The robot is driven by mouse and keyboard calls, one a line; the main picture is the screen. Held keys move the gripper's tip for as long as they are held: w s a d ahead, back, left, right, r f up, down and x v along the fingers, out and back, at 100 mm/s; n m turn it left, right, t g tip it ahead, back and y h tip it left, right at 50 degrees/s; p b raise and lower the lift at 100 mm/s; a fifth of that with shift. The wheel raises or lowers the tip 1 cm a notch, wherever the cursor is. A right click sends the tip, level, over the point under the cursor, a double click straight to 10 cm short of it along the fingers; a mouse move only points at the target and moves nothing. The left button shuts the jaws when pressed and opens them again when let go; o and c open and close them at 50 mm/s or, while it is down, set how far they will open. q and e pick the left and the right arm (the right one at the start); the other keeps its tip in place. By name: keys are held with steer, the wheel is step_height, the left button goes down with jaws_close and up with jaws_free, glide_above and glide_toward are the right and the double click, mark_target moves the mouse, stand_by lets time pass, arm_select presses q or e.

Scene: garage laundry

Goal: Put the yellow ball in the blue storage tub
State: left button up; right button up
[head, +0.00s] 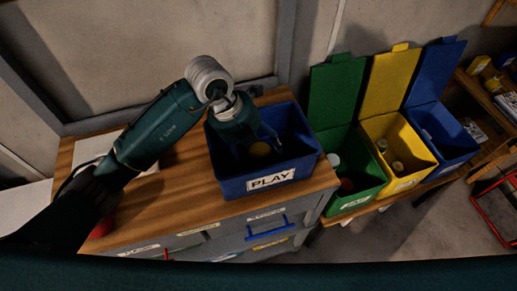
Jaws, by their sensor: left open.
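The blue storage tub (305,170) with a "PLAY" label stands on the wooden top of a drawer cabinet. My right gripper is not in view.
Green (356,197), yellow (403,182) and blue (452,150) lidded bins stand open to the right with items inside. A red object (101,229) is partly hidden by my left arm. The wooden top (170,208) is clear left of the tub.

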arm_select(q)
steer(key=shift+r, duration=0.3)
steer(key=shift+r+p, duration=0.6)
steer(key=shift+p, duration=0.15)
steer(key=b+v, duration=0.3)
steer(key=v, duration=0.8)
steer(key=shift+r, duration=0.2)
steer(key=shift+a+r, duration=0.1)
